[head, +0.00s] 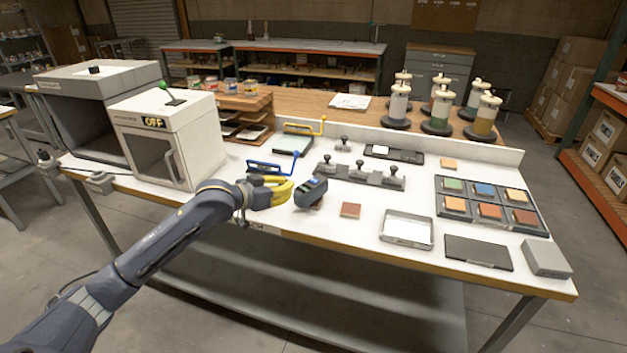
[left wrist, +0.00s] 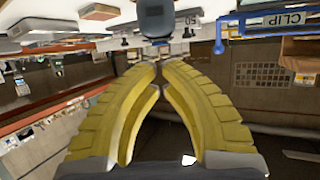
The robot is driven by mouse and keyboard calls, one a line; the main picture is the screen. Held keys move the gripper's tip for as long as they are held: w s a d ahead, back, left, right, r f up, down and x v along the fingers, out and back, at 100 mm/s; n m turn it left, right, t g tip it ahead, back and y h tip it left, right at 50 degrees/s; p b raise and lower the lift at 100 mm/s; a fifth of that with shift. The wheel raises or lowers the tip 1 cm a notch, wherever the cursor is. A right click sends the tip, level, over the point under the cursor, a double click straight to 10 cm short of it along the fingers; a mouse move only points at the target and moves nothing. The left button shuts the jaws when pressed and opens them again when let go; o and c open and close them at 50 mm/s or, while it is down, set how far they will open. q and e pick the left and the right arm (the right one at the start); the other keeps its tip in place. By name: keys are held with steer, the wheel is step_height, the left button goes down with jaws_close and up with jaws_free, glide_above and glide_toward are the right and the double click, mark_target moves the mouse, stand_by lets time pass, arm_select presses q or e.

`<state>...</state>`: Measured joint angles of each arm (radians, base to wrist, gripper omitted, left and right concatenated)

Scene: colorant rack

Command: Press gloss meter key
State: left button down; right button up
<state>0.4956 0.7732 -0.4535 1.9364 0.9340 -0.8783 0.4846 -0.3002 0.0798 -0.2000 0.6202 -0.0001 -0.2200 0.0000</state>
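The gloss meter appears to be the dark blue-grey device (head: 311,193) with a small blue screen, near the front edge of the bench. Its key is too small to make out. My left gripper (head: 290,187) has yellow fingers and is just left of the device, with a small gap seeming to remain. In the left wrist view, the fingers (left wrist: 159,66) converge with their tips together and nothing between them. The dark device (left wrist: 155,20) shows just beyond the tips there, partly cut off by the picture edge. My right gripper is not in view.
A blue-handled clip frame (head: 270,168) lies just behind my left gripper. A reddish tile (head: 350,210) and a metal tray (head: 406,244) are to the right. A row of dark knobbed weights (head: 360,175) stands behind the device. A white cabinet marked OFF (head: 205,140) stands left.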

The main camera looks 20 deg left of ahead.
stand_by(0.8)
arm_select(q)
steer(key=w+d+r+n+t+y, duration=0.1)
steer(key=w+d+r+n, duration=0.35)
steer(key=w+r, duration=0.45)
steer(key=w+d+r+n+y, duration=0.1)
steer(key=w+d+r+n, duration=0.5)
steer(key=r, duration=0.5)
steer(key=s+a+f+n+g+y, duration=0.2)
steer(key=a+f+n+g+y, duration=0.3)
steer(key=f, duration=0.6)
steer(key=shift+a+f+g, duration=0.15)
steer(key=shift+a+g, duration=0.15)
steer(key=shift+g, duration=0.3)
